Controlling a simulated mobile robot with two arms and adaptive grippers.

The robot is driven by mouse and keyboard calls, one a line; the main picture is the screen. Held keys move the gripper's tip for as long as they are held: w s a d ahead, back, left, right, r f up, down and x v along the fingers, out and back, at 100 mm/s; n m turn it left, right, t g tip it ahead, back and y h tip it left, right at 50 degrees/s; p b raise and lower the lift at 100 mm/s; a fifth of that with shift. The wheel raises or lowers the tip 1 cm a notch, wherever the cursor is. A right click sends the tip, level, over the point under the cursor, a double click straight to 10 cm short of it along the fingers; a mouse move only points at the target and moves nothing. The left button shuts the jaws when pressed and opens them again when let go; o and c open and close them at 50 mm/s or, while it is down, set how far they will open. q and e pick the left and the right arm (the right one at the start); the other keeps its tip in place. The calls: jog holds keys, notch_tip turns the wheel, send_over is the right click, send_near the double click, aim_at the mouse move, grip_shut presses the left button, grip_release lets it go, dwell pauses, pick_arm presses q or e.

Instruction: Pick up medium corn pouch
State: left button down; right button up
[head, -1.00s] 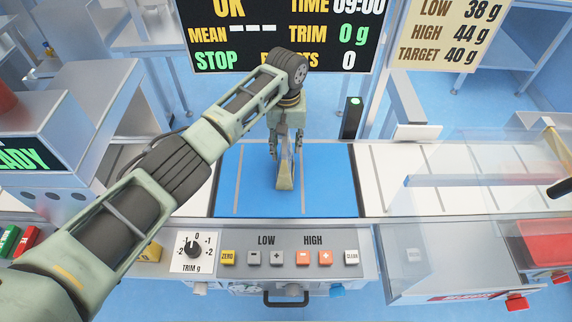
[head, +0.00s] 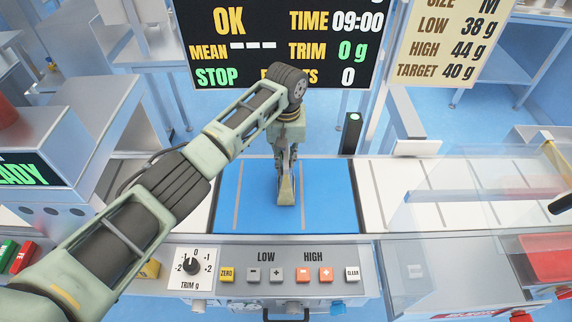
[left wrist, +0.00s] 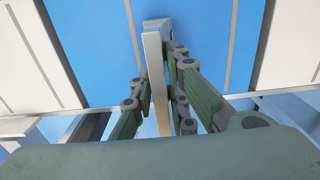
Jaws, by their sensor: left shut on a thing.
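The pouch (head: 286,192) is a narrow tan and grey shape standing on edge on the blue weighing belt (head: 329,200). I cannot read a label on it. My left gripper (head: 286,165) comes down from above and is shut on the pouch's upper part. In the left wrist view the pouch (left wrist: 155,75) stands between the two fingers (left wrist: 160,105), with its far end over the blue belt (left wrist: 205,45). My right gripper is not clearly in view; only a dark tip shows at the right edge of the head view.
A control panel (head: 290,257) with buttons and a trim dial (head: 191,265) lies in front of the belt. A display (head: 285,45) reads OK and STOP. White belts lie on both sides. A clear cover (head: 470,180) stands at the right, near a red bin (head: 550,257).

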aim_at(287, 152)
pick_arm(q)
jog(key=shift+r, duration=0.4)
notch_tip(287, 152, up, 3)
jog(key=shift+d+f+b, duration=0.1)
jog(key=shift+b, duration=0.6)
jog(key=s+d+r+b, duration=0.2)
jog(key=s+d+r, duration=0.4)
jog(key=d, duration=0.3)
jog(key=shift+d+r+b, duration=0.35)
jog(key=shift+d+r, duration=0.05)
jog(key=shift+r, duration=0.1)
